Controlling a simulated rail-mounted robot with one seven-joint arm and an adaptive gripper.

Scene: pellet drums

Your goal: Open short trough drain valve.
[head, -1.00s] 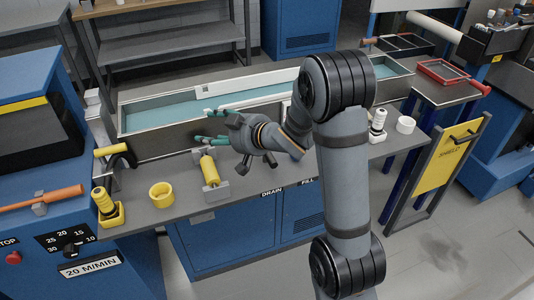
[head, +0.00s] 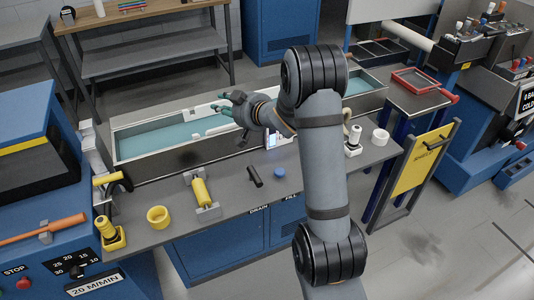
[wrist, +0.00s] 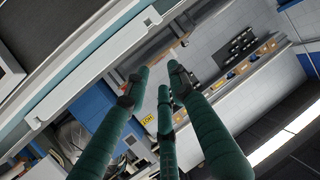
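A long metal trough (head: 180,158) with blue-green water stands along the back of the grey bench. On the bench top, behind the DRAIN label (head: 259,209), is a short black lever handle (head: 255,177), which I take as the drain valve. A round blue knob (head: 279,173) sits to its right, behind the FILL label (head: 291,197). My gripper (head: 221,103) is over the trough, behind and above the lever and apart from it. In the wrist view its green fingers (wrist: 158,82) are spread with nothing between them. The lever is not visible there.
A yellow roller in a bracket (head: 202,190), a yellow ring (head: 158,217) and a yellow-black fitting (head: 110,232) stand left of the lever. A white ring (head: 380,137) and a cream bottle-shaped fitting (head: 354,140) stand at the right. Bench top around the lever is clear.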

